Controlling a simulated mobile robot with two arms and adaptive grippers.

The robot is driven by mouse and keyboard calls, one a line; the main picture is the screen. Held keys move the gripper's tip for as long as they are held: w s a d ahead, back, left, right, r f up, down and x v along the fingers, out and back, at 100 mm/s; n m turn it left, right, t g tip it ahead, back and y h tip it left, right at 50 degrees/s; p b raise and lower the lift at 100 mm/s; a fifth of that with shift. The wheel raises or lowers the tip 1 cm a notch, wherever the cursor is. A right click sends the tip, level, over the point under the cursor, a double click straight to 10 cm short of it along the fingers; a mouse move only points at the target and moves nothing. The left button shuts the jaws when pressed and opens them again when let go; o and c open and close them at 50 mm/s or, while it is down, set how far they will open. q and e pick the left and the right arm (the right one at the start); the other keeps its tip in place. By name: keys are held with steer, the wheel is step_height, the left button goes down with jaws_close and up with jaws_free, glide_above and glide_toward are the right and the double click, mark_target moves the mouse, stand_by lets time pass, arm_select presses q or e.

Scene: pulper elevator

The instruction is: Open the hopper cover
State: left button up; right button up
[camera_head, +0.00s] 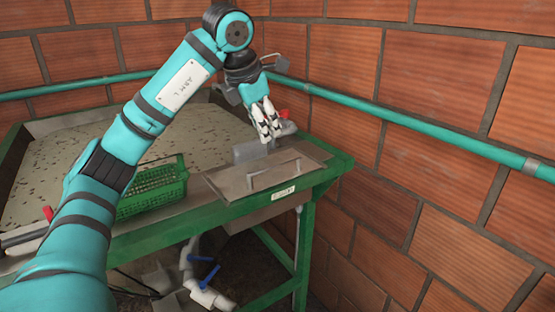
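The hopper cover (242,186) is a flat grey metal plate with a thin bar handle (273,176). It lies flat at the right end of the green-framed table. My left gripper (270,138) points down above and behind the cover, near a small grey metal block (248,151). Its pale fingers are close together and apart from the handle. I cannot tell whether they are fully shut; nothing clear is held between them. My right gripper is not in view.
A green crate (150,206) stands left of the cover. A wide tray (60,160) of speckled pale material fills the table's left part. Brick walls with a teal pipe (400,125) close in behind and right. White pipes with blue valves (208,276) run below.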

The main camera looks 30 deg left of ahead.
arm_select(q)
glide_toward(276, 165)
steer(key=x, duration=0.2)
steer(key=p+x, duration=0.1)
steer(key=x, duration=0.4)
steer(key=shift+w+f, duration=0.2)
steer(key=shift+w, duration=0.25)
steer(key=shift+w+f, duration=0.25)
steer(key=shift+f, duration=0.2)
jaws_close()
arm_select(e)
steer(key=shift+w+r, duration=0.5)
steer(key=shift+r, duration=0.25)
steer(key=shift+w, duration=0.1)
